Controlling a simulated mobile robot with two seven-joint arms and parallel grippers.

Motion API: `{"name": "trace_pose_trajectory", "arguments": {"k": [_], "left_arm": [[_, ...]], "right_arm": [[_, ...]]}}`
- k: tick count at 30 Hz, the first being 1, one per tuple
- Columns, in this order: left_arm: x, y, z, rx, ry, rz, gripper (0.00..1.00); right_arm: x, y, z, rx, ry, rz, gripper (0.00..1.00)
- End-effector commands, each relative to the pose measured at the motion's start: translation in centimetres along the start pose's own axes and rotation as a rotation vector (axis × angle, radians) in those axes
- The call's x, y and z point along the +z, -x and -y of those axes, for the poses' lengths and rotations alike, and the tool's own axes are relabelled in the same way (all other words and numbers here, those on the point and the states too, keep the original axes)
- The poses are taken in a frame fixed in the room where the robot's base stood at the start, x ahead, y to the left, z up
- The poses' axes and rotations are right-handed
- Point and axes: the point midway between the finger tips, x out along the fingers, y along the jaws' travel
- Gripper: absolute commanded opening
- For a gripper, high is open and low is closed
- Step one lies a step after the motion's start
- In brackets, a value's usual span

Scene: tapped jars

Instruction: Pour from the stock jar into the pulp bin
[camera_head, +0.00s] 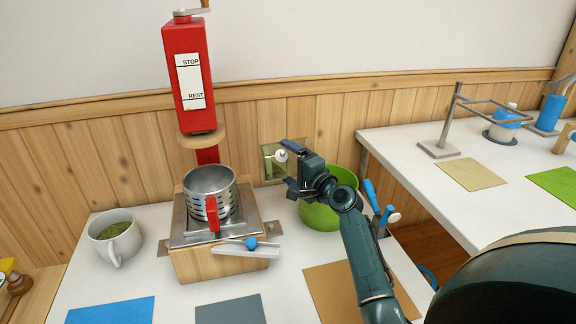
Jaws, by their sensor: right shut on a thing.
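My right gripper (292,170) is shut on a small squarish see-through container (270,152) with greenish contents and a white knob, which I take for the stock jar. The gripper covers part of it. It is held in front of the wooden wall panelling, above and left of an open green bin (324,216), which I take for the pulp bin. The bin stands on the white table, partly hidden by my right gripper and arm; its inside cannot be seen well. My left gripper is not in view.
A red press (187,80) marked STOP and REST stands over a slotted metal cup (209,180) on a wooden block. A white mug (112,244) with green contents is at left. Blue-handled tools (371,195) stand right of the bin. A second table (420,175) holds stands.

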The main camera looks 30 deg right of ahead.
Motion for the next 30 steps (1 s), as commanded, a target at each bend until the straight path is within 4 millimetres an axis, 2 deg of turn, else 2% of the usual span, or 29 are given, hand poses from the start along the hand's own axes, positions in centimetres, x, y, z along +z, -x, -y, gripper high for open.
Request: {"name": "trace_pose_trajectory", "arguments": {"k": [1, 9, 16, 25, 30], "left_arm": [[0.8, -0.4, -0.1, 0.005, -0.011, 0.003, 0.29], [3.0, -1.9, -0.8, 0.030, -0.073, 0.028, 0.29], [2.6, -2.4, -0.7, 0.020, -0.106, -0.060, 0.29], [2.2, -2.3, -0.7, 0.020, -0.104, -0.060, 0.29], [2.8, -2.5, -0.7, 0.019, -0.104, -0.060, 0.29]], "right_arm": [[0.0, 0.0, -0.7, -0.004, 0.000, -0.001, 0.54], [0.1, 0.0, -3.0, -0.004, 0.001, -0.001, 0.54], [-1.4, 0.6, -1.2, -0.115, -0.264, 0.001, 0.54], [-1.6, 0.8, -0.9, -0.113, -0.266, 0.001, 0.54], [-2.4, 1.1, -0.6, -0.164, -0.386, 0.001, 0.54]]}}
